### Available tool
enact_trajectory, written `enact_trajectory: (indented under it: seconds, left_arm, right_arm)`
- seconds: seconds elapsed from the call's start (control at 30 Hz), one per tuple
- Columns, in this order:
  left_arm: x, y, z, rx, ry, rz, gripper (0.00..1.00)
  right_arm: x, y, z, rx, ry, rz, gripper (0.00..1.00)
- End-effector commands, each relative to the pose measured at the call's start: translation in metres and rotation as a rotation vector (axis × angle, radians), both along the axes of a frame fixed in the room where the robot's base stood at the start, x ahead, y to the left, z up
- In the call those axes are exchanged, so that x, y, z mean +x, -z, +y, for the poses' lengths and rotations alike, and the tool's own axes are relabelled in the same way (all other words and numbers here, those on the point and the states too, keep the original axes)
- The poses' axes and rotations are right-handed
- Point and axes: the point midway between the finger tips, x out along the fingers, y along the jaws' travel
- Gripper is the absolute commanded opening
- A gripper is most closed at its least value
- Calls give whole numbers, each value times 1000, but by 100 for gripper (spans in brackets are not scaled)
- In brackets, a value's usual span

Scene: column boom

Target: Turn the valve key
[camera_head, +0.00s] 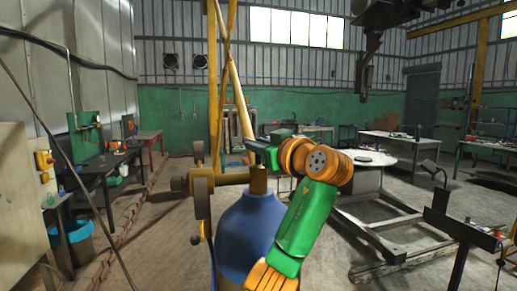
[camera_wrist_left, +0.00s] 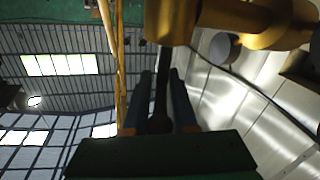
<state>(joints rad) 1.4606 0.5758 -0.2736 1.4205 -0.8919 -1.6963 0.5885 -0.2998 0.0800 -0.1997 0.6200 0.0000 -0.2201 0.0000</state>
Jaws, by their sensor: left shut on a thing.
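A blue gas cylinder (camera_head: 250,232) stands upright in the lower middle of the head view, with a brass valve (camera_head: 258,180) on top. The valve also shows at the top of the left wrist view (camera_wrist_left: 170,20). My left gripper (camera_head: 260,148) is just above the valve, its green and orange arm in front of the cylinder's right side. In the left wrist view its two fingers (camera_wrist_left: 160,98) are shut on a dark, narrow valve key (camera_wrist_left: 161,85) that runs toward the valve. The key is hard to tell from the fingers in the head view. My right gripper is not in view.
A brass regulator (camera_head: 232,179) with round gauges (camera_head: 202,198) sticks out left of the valve. A yellow post (camera_head: 213,80) and slanted poles rise behind. A workbench (camera_head: 105,162) lines the left wall.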

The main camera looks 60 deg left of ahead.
Motion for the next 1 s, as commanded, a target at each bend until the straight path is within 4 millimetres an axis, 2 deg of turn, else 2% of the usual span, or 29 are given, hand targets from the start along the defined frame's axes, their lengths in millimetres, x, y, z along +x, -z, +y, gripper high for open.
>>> enact_trajectory:
  seconds: [0.03,0.2,0.53,0.57,0.63,0.9,1.0]
  left_arm:
    - [-1,10,0,5,45,-13,0]
    - [-2,6,0,5,211,-13,0]
    - [-1,0,0,5,259,-4,0]
    - [-1,0,0,5,259,-4,28]
    - [-1,0,0,6,258,-5,47]
    - [-1,0,0,6,258,-5,48]
    - [-3,3,-9,8,260,-7,48]
  right_arm:
    - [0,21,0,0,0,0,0]
    - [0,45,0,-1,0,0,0]
    - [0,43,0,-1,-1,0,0]
    - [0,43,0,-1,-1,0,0]
    - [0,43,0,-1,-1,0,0]
    - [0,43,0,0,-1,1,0]
    - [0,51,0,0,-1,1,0]
